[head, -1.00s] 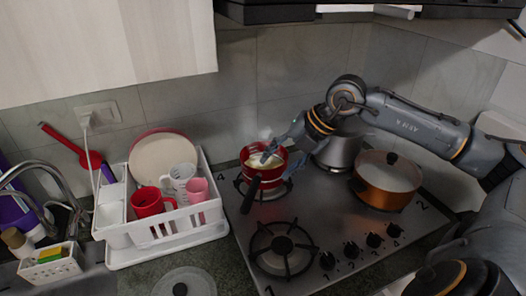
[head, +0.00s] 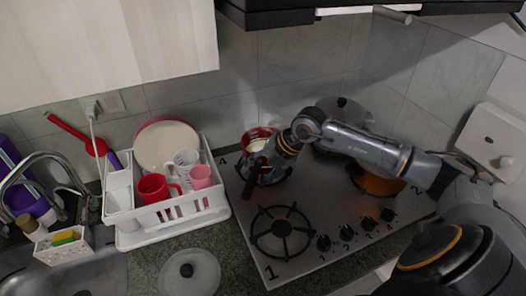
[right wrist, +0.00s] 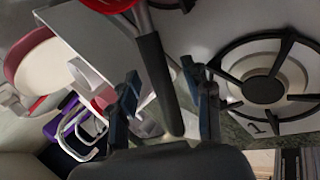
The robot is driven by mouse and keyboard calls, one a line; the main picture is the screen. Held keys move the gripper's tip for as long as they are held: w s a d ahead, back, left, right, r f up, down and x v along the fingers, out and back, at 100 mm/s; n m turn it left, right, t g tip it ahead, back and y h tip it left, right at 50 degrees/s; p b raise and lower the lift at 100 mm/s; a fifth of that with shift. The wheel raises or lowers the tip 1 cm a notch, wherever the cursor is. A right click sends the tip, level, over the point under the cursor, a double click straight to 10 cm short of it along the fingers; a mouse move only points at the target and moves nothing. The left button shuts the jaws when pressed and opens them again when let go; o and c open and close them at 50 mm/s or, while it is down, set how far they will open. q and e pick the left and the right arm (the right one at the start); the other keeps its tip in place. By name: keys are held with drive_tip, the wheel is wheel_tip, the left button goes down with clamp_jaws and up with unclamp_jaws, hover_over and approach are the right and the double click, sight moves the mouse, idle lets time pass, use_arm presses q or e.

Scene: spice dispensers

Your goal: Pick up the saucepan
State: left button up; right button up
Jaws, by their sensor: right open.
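The red saucepan (head: 257,133) with a black handle sits on the back-left burner of the hob, partly hidden by my right gripper. Something pale shows inside it. My right gripper (head: 263,170) is low in front of the pan, over its handle side. In the right wrist view the black handle (right wrist: 153,75) runs between the two spread fingers of the open right gripper (right wrist: 160,72), and the red pan wall shows at the top edge. I cannot tell whether a finger touches the handle. My left gripper is not in view.
A grey lidded pot (head: 341,108) and a copper lidded pan (head: 376,182) stand on the hob, partly behind my right arm. A white dish rack (head: 172,232) with cups and plates is left. The front-left burner (head: 283,233) is empty. A glass lid (head: 190,275) lies on the counter.

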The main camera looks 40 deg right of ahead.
drive_tip(key=shift+x, duration=1.15)
clamp_jaws()
drive_tip(key=shift+w+d+r, duration=0.1)
drive_tip(key=shift+w+r, duration=0.05)
